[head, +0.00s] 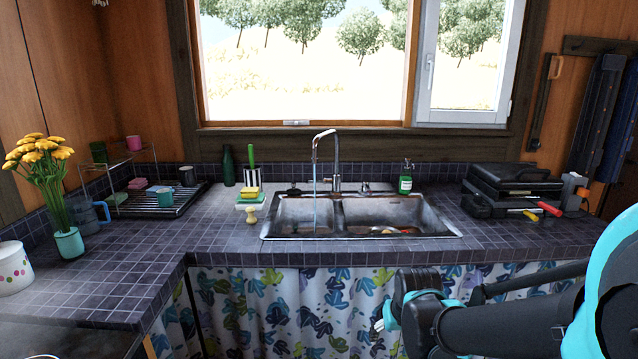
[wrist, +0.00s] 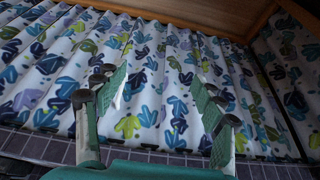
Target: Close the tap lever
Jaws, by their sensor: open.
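The chrome tap (head: 336,165) stands upright at the back of the steel sink (head: 440,222), its spout bent over to the left. A thin stream of water (head: 314,195) runs from the spout into the left basin. The lever is too small to make out clearly at the tap's base. My gripper (head: 384,318) is at the lower right, in front of the curtain below the counter and well apart from the tap. In the wrist view my gripper (wrist: 157,98) has its two green-padded fingers spread, with nothing between them. The tap is not in the wrist view.
A green soap bottle (head: 405,180) stands right of the tap. Sponges (head: 248,193) and a brush are to its left. Black cases (head: 512,182) and tools lie on the right counter. The patterned curtain (head: 290,305) hangs under the tiled counter edge.

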